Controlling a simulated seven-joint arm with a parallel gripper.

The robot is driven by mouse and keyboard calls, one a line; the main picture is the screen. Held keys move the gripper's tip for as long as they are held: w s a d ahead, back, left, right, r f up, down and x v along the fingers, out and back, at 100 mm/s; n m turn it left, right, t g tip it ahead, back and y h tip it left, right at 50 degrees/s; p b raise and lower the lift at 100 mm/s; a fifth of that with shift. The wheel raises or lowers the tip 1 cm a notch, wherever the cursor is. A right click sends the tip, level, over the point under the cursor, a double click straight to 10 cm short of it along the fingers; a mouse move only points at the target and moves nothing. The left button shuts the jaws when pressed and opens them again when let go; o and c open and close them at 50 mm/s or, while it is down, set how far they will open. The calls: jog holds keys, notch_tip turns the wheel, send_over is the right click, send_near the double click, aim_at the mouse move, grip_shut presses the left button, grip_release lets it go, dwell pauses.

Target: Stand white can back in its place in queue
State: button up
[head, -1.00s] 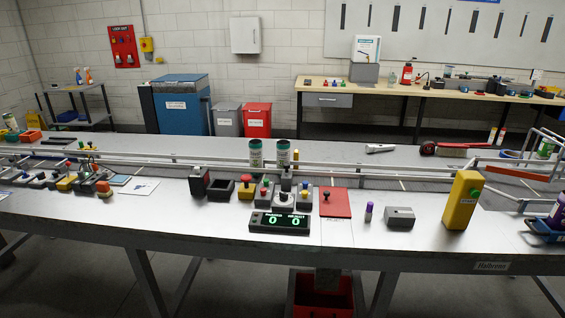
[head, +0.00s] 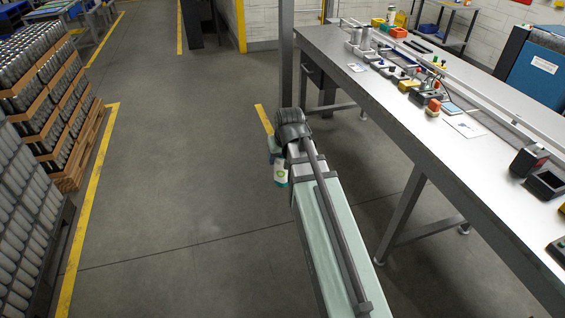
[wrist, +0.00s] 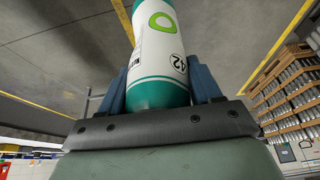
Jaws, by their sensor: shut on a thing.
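The white can, with teal bands, a green ring mark and the number 42, is between the two blue fingers of my gripper (wrist: 163,90) in the wrist view, where the can (wrist: 155,50) fills the upper middle. My gripper is shut on it. In the head view my gripper (head: 274,152) is at the far end of my arm, over the floor left of the bench, and the can (head: 281,175) shows partly below it. The conveyor rail (head: 487,87) runs along the bench at the right. The cans' queue place is not in view.
The steel bench (head: 505,190) fills the right side, with several control boxes, a yellow box (head: 410,86) and a red-topped button box (head: 433,107). A grey post (head: 284,55) stands beyond my gripper. Pallets of cans (head: 40,105) stand at the left. The floor between is clear.

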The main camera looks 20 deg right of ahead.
jog(key=w+d+r, duration=0.1)
jog(key=d+r, duration=0.2)
jog(key=d, duration=0.7)
jog(key=w+d+r, duration=0.1)
jog(key=d+r, duration=0.1)
jog(key=d, duration=0.8)
jog(key=w+d+r, duration=0.1)
jog(key=d+r, duration=0.2)
jog(key=d, duration=0.7)
jog(key=s+d+r, duration=0.4)
jog(key=s+d, duration=0.2)
jog(key=d, duration=0.7)
jog(key=s+d+r, duration=0.4)
jog(key=s+d, duration=0.2)
jog(key=d, duration=0.6)
jog(key=s+d+r, duration=0.4)
jog(key=s+d, duration=0.1)
jog(key=d, duration=0.8)
jog(key=s+d+r, duration=0.2)
jog(key=s+d, duration=0.5)
jog(key=s, duration=0.6)
jog(key=s+d+r, duration=0.3)
jog(key=s+d, duration=0.4)
jog(key=s, duration=0.7)
jog(key=s+d+r, duration=0.3)
jog(key=s+d, duration=0.4)
jog(key=s, duration=0.7)
notch_tip(320, 180, down, 8)
jog(key=shift+f, duration=0.15)
